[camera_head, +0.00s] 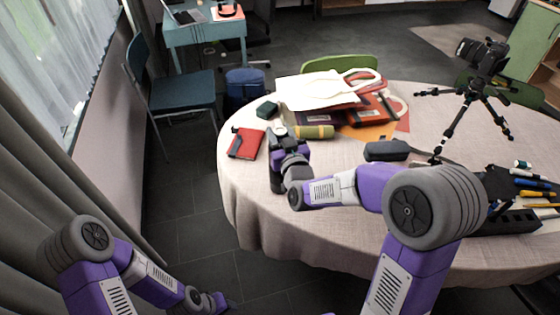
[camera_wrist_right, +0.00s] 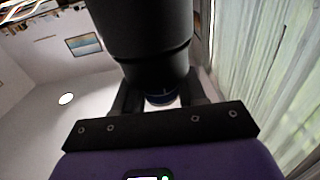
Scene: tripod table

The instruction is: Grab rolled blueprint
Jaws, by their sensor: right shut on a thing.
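My right gripper (camera_head: 278,132) is over the near left part of the round table (camera_head: 240,190), next to an olive-yellow cylinder (camera_head: 313,132) lying on its side. In the right wrist view, a thick dark cylinder (camera_wrist_right: 145,45) with a blue band and a pale end sits between the fingers of the right gripper (camera_wrist_right: 160,100), which is shut on it. I cannot tell whether this is the rolled blueprint. In the head view the arm hides much of it. My left gripper (camera_head: 218,302) is low at the bottom left, over the floor; its fingers are too small to read.
A red notebook (camera_head: 247,143) and a dark green box (camera_head: 267,109) lie left of the gripper. A white bag (camera_head: 320,88) covers books behind it.

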